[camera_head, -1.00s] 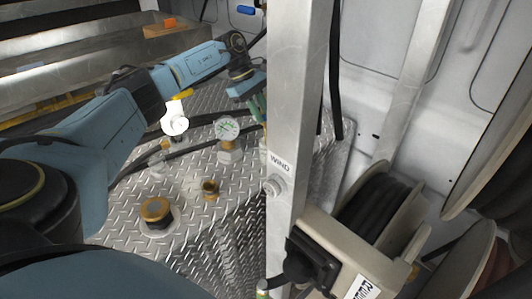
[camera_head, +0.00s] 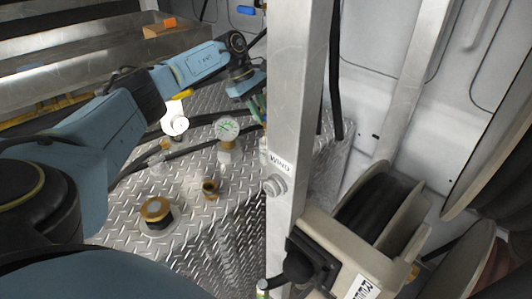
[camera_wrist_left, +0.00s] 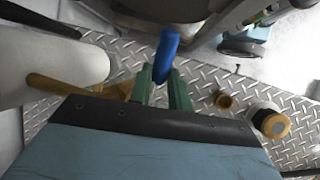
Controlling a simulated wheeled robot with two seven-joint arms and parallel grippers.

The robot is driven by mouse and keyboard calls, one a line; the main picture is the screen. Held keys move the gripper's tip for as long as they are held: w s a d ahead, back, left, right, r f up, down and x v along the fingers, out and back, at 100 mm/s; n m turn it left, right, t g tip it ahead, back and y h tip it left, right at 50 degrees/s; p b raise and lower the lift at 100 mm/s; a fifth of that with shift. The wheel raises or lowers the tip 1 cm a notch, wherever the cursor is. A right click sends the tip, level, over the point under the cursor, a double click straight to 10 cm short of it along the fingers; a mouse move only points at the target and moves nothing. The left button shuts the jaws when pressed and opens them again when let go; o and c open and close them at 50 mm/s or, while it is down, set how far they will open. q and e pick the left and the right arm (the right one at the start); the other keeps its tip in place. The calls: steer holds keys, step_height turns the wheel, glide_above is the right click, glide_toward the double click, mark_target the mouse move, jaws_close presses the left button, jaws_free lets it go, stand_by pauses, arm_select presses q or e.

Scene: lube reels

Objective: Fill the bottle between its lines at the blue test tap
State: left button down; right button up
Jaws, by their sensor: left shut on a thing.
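My left gripper (camera_head: 260,106) reaches across the diamond-plate tank top and ends beside the metal post, which hides part of it in the head view. In the left wrist view its green fingers (camera_wrist_left: 162,92) are shut on the blue tap handle (camera_wrist_left: 166,50), which sticks out beyond the fingertips. The tap's body and outlet are hidden. I cannot make out the bottle or its lines in either view. My right gripper is not in view.
The upright metal post (camera_head: 288,110) stands right of the gripper. A hose reel (camera_head: 370,220) is at its right. Pressure gauges (camera_head: 227,129) and brass fittings (camera_head: 155,210) stand on the diamond-plate top (camera_head: 200,230). A white cylinder (camera_wrist_left: 60,50) is left of the fingers.

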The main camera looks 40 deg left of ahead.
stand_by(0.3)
arm_select(q)
steer(key=shift+s+d+f+y+p, duration=0.1)
steer(key=shift+d+f+y+p, duration=0.1)
steer(key=shift+y+p, duration=0.4)
steer(key=shift+d+f+y+p, duration=0.1)
steer(key=shift+d+y+p, duration=0.1)
steer(key=shift+y+p, duration=0.4)
steer(key=shift+f+y, duration=0.1)
steer(key=shift+y, duration=0.2)
steer(key=shift+d+f, duration=0.1)
steer(key=shift+f, duration=0.05)
steer(key=shift+d+f+m+y+p, duration=0.2)
steer(key=shift+m+y+p, duration=0.1)
steer(key=shift+y+p, duration=0.45)
steer(key=shift+f+y, duration=0.15)
steer(key=shift+y, duration=0.2)
steer(key=c, duration=1.2)
jaws_free()
steer(key=shift+c, duration=0.2)
